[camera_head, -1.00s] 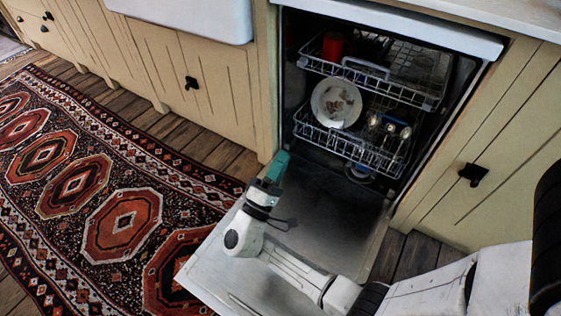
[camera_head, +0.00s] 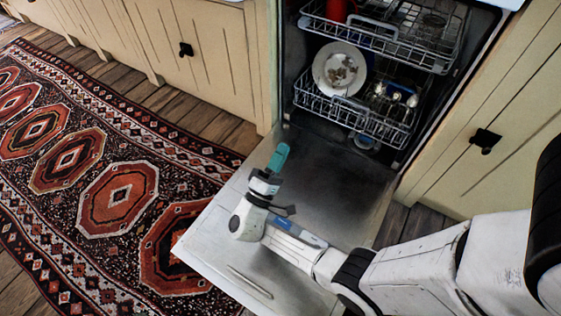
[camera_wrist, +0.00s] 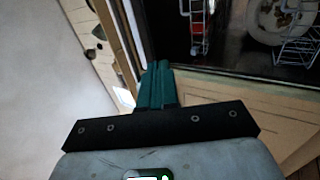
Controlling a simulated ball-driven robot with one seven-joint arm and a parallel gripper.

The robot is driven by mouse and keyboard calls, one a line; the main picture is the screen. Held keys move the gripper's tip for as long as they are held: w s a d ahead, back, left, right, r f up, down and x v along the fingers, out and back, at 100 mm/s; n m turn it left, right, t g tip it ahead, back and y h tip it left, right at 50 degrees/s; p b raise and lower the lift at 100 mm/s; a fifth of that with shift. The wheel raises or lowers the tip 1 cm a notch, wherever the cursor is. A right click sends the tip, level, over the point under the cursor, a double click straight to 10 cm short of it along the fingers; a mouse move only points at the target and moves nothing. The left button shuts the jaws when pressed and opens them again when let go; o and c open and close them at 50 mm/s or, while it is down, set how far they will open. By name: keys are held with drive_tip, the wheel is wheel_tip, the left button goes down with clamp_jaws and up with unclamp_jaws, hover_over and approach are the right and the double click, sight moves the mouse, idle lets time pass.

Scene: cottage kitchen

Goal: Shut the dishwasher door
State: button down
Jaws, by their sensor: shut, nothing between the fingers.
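The dishwasher (camera_head: 392,138) stands open, its door (camera_head: 338,198) folded down and out over the floor, inner face up. My gripper (camera_head: 279,156) is over the left side of the door, near its left edge, with my forearm reaching across the door from the right. Its teal fingers are together and hold nothing. I cannot tell whether they touch the door. In the wrist view the closed fingers (camera_wrist: 158,82) point toward the dishwasher opening, and part of the rack and plate shows beyond. My arm hides part of the door's near half.
The lower rack (camera_head: 360,117) holds a white plate (camera_head: 338,70) and cutlery. The upper rack (camera_head: 385,35) holds a red cup (camera_head: 337,10). Both racks are inside the cabinet. Cream cabinets (camera_head: 205,65) flank the opening. A patterned rug (camera_head: 118,198) covers the floor at left.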

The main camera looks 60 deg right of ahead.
wheel_tip(320, 180, down, 2)
drive_tip(key=c, duration=1.7)
unclamp_jaws()
drive_tip(key=shift+f+b, duration=0.2)
drive_tip(key=shift+b, duration=0.1)
drive_tip(key=shift+c, duration=0.2)
drive_tip(key=o, duration=0.4)
drive_tip(key=shift+o, duration=0.8)
drive_tip(key=shift+y, duration=0.3)
drive_tip(key=y+p, duration=0.5)
drive_tip(key=y, duration=1.6)
approach(242, 276)
drive_tip(key=shift+g, duration=0.4)
drive_tip(key=b+x, duration=0.1)
drive_tip(key=x, duration=0.1)
drive_tip(key=b+x, duration=0.2)
drive_tip(key=x, duration=0.1)
drive_tip(key=b+x, duration=0.2)
drive_tip(key=shift+w+f, duration=0.35)
drive_tip(key=shift+f, duration=0.05)
